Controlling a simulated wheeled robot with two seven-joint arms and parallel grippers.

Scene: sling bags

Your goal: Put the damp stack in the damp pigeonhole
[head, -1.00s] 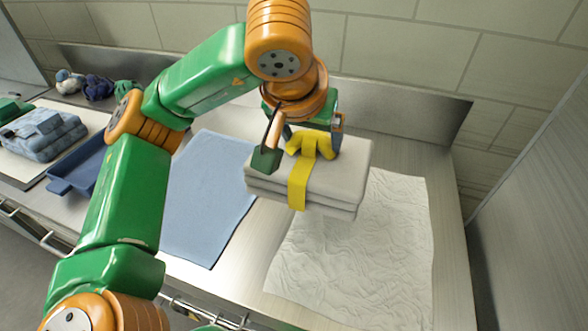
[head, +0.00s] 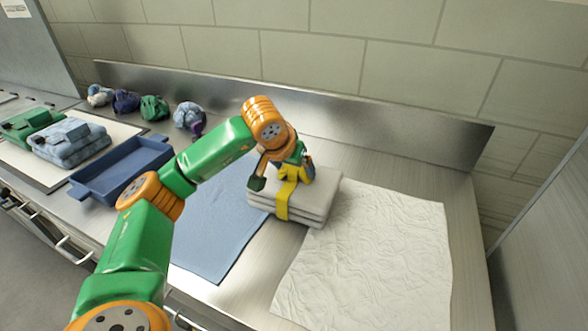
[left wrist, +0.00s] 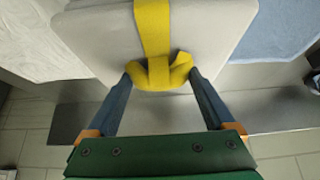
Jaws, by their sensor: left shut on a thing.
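A folded pale grey stack (head: 320,190) with a yellow band (head: 282,205) around it is in the middle of the head view. The band ends in a yellow knot on top. My left gripper (head: 287,172) is shut on this knot, above the stack. In the left wrist view the yellow knot (left wrist: 160,74) sits between the two fingers, with the grey stack (left wrist: 205,35) beyond. I cannot tell from the picture whether the stack touches the counter. No pigeonhole is in view, and my right gripper is not in view.
A blue cloth (head: 215,230) and a crinkled white cloth (head: 385,250) lie flat on the steel counter (head: 420,165). Left are a blue tray (head: 120,170), a folded blue stack (head: 70,143), a green one (head: 32,124) and several cloth bundles (head: 154,108). A wall closes the right.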

